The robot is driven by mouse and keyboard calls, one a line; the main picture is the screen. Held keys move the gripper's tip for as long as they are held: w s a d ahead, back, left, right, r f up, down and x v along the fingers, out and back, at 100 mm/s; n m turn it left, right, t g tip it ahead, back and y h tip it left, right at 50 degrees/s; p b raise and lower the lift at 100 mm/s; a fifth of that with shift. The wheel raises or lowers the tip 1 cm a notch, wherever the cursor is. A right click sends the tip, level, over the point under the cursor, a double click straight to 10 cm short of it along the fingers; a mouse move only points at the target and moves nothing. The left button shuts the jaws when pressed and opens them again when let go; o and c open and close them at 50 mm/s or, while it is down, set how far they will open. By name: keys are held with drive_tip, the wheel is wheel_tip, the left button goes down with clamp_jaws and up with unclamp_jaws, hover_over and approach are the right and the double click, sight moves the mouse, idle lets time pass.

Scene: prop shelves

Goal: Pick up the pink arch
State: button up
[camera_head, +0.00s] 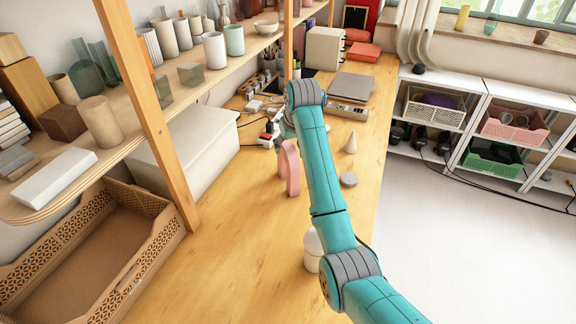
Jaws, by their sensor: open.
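My gripper (281,131) is at the far end of the arm, beyond and above the arch. It is small and partly hidden by my wrist. It is open and does not appear to hold anything.
A white rounded object (312,250) is close beside the arm in front. Shelves (190,92) and a post (160,130) rise at left.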

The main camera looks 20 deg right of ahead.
drive_tip(key=shift+x, duration=1.95)
drive_tip(key=shift+d, duration=0.1)
clamp_jaws()
